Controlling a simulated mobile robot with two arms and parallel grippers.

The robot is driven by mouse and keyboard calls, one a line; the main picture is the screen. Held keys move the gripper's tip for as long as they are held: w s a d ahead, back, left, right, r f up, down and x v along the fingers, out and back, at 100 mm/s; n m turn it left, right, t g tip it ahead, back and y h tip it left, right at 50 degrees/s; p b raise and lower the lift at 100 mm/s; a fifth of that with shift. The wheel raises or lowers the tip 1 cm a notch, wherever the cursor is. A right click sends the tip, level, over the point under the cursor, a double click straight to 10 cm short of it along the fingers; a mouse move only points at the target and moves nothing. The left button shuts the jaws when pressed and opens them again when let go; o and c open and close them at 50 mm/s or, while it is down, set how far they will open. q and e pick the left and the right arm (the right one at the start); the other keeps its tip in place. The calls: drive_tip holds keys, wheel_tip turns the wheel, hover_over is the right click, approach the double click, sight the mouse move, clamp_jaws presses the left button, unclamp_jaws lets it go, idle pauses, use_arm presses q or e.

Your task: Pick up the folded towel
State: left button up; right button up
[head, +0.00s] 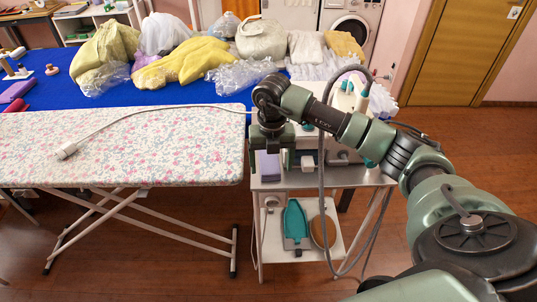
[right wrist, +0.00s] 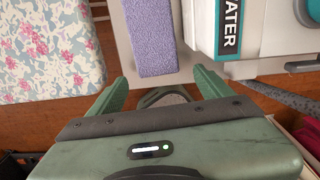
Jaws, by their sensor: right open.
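The folded towel appears to be the purple, textured, narrow block (head: 268,166) at the left end of the metal cart's top, near the ironing board. It also shows in the right wrist view (right wrist: 152,38), top centre, lying on a grey surface. My right gripper (head: 272,143) is above the cart, just over and behind the towel in the head view. In the right wrist view my open fingers (right wrist: 163,88) point toward the towel's near end, with nothing between them. I cannot tell the exact height gap. My left gripper is not in view.
A white and teal box marked "WATER" (right wrist: 265,30) sits right of the towel. A grey hose hangs beside my arm. Bagged garments (head: 190,60) lie behind.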

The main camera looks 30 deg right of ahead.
wheel_tip(320, 180, down, 3)
drive_tip(key=shift+a+r+p, duration=0.1)
drive_tip(key=shift+r+p, duration=0.1)
drive_tip(key=shift+p, duration=0.15)
drive_tip(key=shift+f, duration=0.55)
drive_tip(key=c, duration=1.5)
drive_tip(key=shift+r, duration=0.1)
wheel_tip(320, 180, up, 13)
drive_tip(key=b, duration=0.3)
wheel_tip(320, 180, up, 7)
drive_tip(key=p, duration=0.1)
hover_over(271, 174)
